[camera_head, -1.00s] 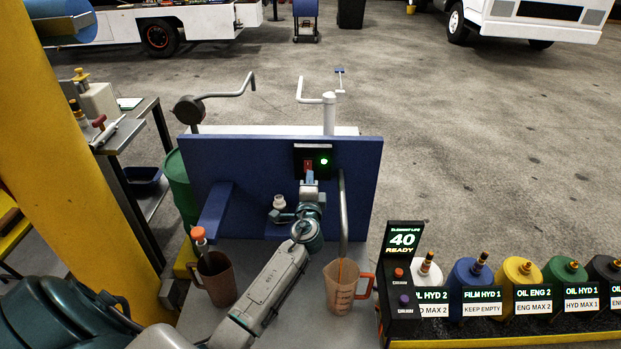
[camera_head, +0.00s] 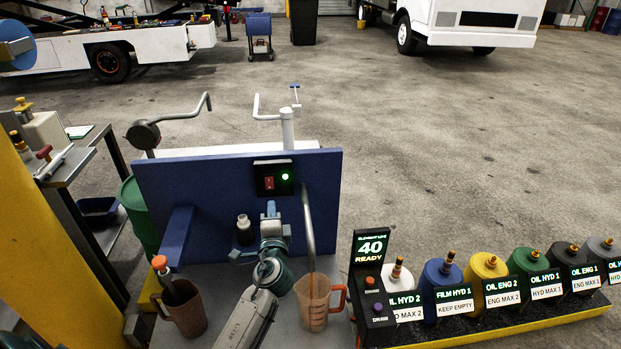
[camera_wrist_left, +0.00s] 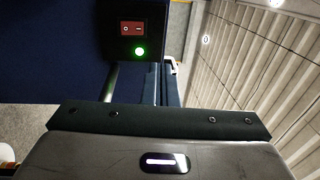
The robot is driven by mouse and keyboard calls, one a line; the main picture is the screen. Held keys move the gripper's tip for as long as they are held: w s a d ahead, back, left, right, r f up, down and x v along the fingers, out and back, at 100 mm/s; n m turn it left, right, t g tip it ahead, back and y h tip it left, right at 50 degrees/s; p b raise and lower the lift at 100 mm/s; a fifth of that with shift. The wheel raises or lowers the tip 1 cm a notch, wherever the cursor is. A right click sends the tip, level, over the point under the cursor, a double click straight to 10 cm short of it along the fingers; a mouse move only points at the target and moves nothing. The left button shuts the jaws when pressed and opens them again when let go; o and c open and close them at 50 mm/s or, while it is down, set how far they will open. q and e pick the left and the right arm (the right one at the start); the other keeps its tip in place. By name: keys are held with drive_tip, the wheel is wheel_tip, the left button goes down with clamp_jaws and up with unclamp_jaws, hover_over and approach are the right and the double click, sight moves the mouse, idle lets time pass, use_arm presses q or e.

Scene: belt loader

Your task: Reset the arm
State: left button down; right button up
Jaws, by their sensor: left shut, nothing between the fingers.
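My left arm reaches up from the bottom of the head view. Its gripper (camera_head: 270,208) is shut and empty, pointing at the blue panel below the switch box. The red rocker switch (camera_head: 269,183) sits on the blue panel (camera_head: 220,185) with a lit green lamp (camera_head: 285,177) beside it. In the left wrist view the switch (camera_wrist_left: 132,28) and the green lamp (camera_wrist_left: 140,51) are in front of my gripper, apart from it. The fingertips are not clear there. My right gripper is not in view.
A brown jug (camera_head: 184,311) and a clear measuring jug (camera_head: 313,304) flank my left arm. A metal pipe (camera_head: 308,235) hangs over the clear jug. A yellow post (camera_head: 45,265) is at left.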

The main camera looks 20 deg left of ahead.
use_arm(q)
drive_tip(key=s+d+f+n+g+h, duration=0.15)
drive_tip(key=s+f+n+g, duration=0.3)
drive_tip(key=s, duration=0.45)
drive_tip(key=s+f+n+g+h, duration=0.2)
drive_tip(key=s+f+n+g, duration=0.15)
drive_tip(key=s+f, duration=0.4)
drive_tip(key=s+d+f+n+g+h, duration=0.1)
drive_tip(key=s+d+g+h, duration=0.2)
drive_tip(key=s, duration=0.6)
drive_tip(key=s+d+n+g+h, duration=0.1)
drive_tip(key=s+d+n+h, duration=0.1)
drive_tip(key=s+d, duration=0.5)
drive_tip(key=s+a+f+g, duration=0.1)
drive_tip(key=a+f, duration=0.1)
drive_tip(key=f, duration=1.3)
drive_tip(key=s+a+f+g, duration=0.1)
drive_tip(key=s+a+f, duration=0.1)
drive_tip(key=f, duration=1.4)
drive_tip(key=s+a+f+g, duration=0.1)
drive_tip(key=s+f, duration=1.6)
drive_tip(key=f, duration=0.1)
drive_tip(key=shift+s+a+f, duration=0.2)
drive_tip(key=shift+s+f, duration=0.1)
drive_tip(key=shift+f, duration=0.1)
